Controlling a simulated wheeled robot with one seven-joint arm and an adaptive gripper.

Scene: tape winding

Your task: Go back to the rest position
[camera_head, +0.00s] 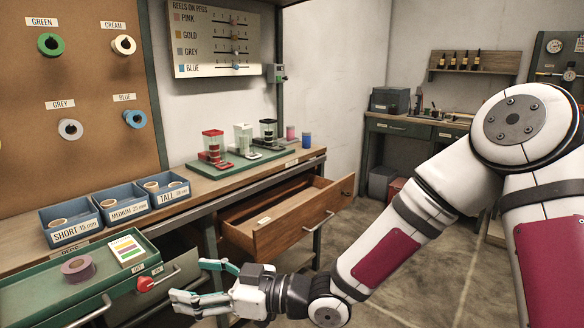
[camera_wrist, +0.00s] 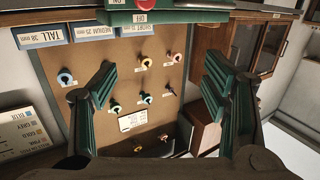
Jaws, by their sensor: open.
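My gripper (camera_head: 190,284) is open and empty in the head view, low in front of the bench, beside the green tray with the red knob. My arm reaches to it from the right. In the wrist view my gripper's two green-padded fingers (camera_wrist: 160,85) stand wide apart with nothing between them. The red knob (camera_head: 146,284) on the tray front is close to the upper fingertip; the fingers do not close on it. In the wrist view a red part (camera_wrist: 145,3) shows at the top edge above an OFF label.
A green tray (camera_head: 40,300) holds a pinkish reel (camera_head: 78,268) and a colour card (camera_head: 126,250). A wooden drawer (camera_head: 290,232) stands open behind my gripper. A pegboard (camera_head: 80,110) holds several reels. Floor at right is clear.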

